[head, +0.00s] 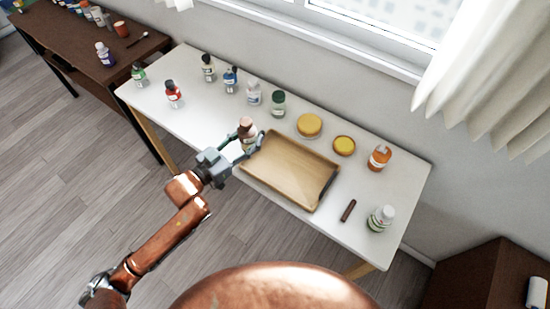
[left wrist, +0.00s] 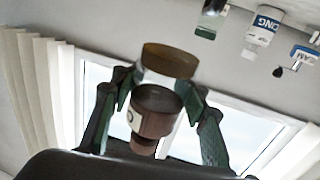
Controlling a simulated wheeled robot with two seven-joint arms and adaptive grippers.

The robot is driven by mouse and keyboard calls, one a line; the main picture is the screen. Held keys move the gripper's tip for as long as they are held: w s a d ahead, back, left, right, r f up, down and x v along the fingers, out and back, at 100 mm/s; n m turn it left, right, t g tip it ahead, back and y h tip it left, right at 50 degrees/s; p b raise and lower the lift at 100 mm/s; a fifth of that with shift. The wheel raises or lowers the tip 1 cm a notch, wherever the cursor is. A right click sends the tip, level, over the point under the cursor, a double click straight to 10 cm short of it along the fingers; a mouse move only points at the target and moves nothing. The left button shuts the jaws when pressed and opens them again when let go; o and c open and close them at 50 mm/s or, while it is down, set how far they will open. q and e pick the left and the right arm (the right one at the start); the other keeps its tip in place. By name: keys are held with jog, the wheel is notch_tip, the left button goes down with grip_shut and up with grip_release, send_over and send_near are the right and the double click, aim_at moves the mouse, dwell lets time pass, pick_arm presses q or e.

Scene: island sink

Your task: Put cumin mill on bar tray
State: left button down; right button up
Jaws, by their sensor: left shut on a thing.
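The cumin mill (head: 249,137), with a brownish-pink top and a pale body, is upright between the fingers of my left gripper (head: 247,146). The gripper is shut on it. In the left wrist view, the mill (left wrist: 153,120) shows between the two green-grey fingers (left wrist: 160,110), its brown top toward the bottom of the picture. The bar tray (head: 285,172) is a tan rectangular tray with a raised rim, lying on the white table. The mill is at the tray's left back corner in the head view; its height above the table is hard to tell. My right gripper is not in view.
On the white table (head: 200,125), several bottles stand behind and left, including a green-capped jar (head: 278,104). An orange bottle (head: 379,158), a dark bar (head: 348,211) and a white-capped bottle (head: 381,218) are at right.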

pick_arm(q)
jog(key=d+f, duration=0.2)
jog(key=d+f+b, duration=0.1)
jog(key=d+f, duration=0.1)
jog(key=s+d+f+b, duration=0.1)
jog(key=d+f, duration=0.1)
jog(key=shift+f, duration=0.1)
jog(key=shift+s+d+f+b, duration=0.1)
jog(key=shift+d+f+b, duration=0.15)
jog(key=shift+f, duration=0.35)
jog(key=shift+s+d+f+b, duration=0.1)
jog(key=shift+f+b, duration=0.25)
jog(key=shift+f, duration=0.25)
jog(key=shift+w+f, duration=0.1)
jog(key=shift+f, duration=0.35)
jog(key=shift+f+b, duration=0.2)
jog(key=shift+b, duration=0.1)
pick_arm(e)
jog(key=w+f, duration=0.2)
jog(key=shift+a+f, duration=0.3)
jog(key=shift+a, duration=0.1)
pick_arm(q)
jog(key=shift+f, duration=0.1)
jog(key=c, duration=1.2)
grip_release()
jog(key=shift+o, duration=0.2)
